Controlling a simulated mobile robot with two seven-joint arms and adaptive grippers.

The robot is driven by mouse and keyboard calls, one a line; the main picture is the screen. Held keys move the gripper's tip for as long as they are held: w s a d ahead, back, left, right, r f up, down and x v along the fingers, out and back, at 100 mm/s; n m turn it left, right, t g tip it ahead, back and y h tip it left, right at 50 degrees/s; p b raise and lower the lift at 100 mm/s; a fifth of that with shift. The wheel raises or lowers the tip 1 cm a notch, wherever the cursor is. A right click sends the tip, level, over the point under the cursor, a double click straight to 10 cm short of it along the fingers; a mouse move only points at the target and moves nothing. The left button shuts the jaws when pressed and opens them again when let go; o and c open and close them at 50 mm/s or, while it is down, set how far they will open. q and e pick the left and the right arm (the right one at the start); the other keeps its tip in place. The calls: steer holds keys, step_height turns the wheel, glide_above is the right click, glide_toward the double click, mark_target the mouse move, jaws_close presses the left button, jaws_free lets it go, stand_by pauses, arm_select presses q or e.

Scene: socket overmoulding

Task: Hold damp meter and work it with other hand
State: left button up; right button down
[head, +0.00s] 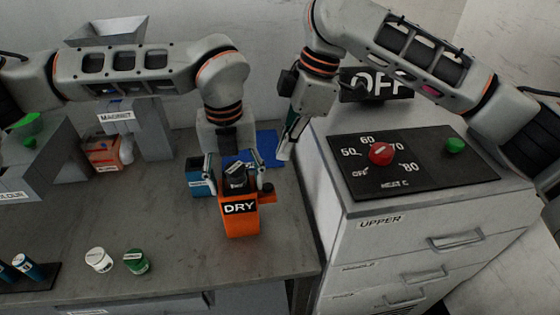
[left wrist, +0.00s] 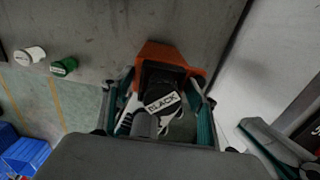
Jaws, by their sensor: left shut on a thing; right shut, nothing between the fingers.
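The damp meter (head: 240,222) is an orange block with a DRY display, near the bench's right end. A black part labelled BLACK (left wrist: 162,102) sits at its top, and a small dark knob (head: 267,188) is on its right side. My left gripper (head: 234,170) comes down from above and is shut on the meter, fingers on both sides. The meter's orange body also shows in the left wrist view (left wrist: 158,52). Whether it touches the bench is unclear. My right gripper (head: 285,150) is shut and empty, up and right of the meter, apart from it.
A blue box (head: 196,180) stands close behind the meter's left. The drawer cabinet (head: 380,225) with a red heat dial (head: 380,153) is right. An OFF sign (head: 377,84) is behind. The bench's middle is clear.

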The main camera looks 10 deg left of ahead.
arm_select(q)
steer(key=shift+f, duration=0.1)
arm_select(e)
steer(key=shift+d+r, duration=0.1)
steer(key=shift+r, duration=0.2)
arm_select(q)
steer(key=o, duration=1.2)
steer(key=shift+c, duration=0.2)
